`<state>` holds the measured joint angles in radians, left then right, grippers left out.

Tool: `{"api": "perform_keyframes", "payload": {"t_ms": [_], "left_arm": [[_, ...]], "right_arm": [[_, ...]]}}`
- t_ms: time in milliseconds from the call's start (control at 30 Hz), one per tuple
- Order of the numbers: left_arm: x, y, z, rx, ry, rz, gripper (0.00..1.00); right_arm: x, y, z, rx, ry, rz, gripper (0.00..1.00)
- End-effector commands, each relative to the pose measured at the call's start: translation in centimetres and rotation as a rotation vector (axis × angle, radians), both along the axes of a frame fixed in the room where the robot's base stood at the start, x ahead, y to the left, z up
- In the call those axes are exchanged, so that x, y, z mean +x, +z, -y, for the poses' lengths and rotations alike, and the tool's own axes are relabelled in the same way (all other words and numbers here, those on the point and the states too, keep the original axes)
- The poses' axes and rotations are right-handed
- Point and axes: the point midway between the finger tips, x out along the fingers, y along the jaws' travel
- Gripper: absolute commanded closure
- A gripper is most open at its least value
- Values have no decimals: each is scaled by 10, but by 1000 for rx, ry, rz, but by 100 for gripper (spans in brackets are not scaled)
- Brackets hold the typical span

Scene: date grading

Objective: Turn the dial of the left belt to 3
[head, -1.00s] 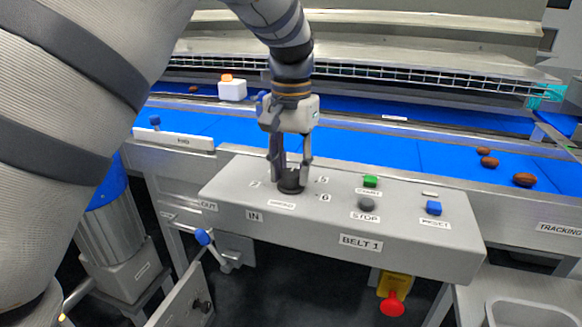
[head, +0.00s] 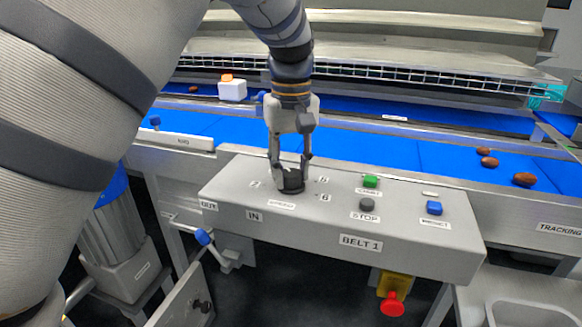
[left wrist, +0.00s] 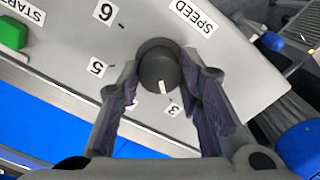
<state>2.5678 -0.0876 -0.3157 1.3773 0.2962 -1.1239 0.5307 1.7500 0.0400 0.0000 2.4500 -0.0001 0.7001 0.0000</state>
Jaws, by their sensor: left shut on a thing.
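In the left wrist view the dial (left wrist: 157,62) shows between the fingers (left wrist: 160,100). Its white mark points close to the 3 (left wrist: 173,110). The 5 (left wrist: 97,68) and 6 (left wrist: 106,12) are also readable, and another label is mostly hidden by a finger. My right gripper is not in view.
On the same panel, right of the dial, are a green START button (head: 370,181), a dark STOP button (head: 367,204) and a blue RESET button (head: 434,208). A blue belt (head: 385,150) with several brown dates runs behind. A red knob (head: 392,304) hangs below.

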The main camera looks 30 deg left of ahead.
Motion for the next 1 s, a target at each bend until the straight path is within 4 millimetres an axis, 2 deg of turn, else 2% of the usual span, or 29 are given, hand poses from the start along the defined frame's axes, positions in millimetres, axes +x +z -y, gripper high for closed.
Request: {"api": "perform_keyframes", "payload": {"t_ms": [667, 700, 767, 1000], "left_arm": [[0, -1, 0, 0, 59, -1, 95], [0, -1, 0, 0, 59, -1, 63], [0, -1, 0, 0, 59, -1, 49], [0, 0, 0, -1, 58, -1, 47]], "right_arm": [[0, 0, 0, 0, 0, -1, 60], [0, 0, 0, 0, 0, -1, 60], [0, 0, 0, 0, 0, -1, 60], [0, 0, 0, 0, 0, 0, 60]]}}
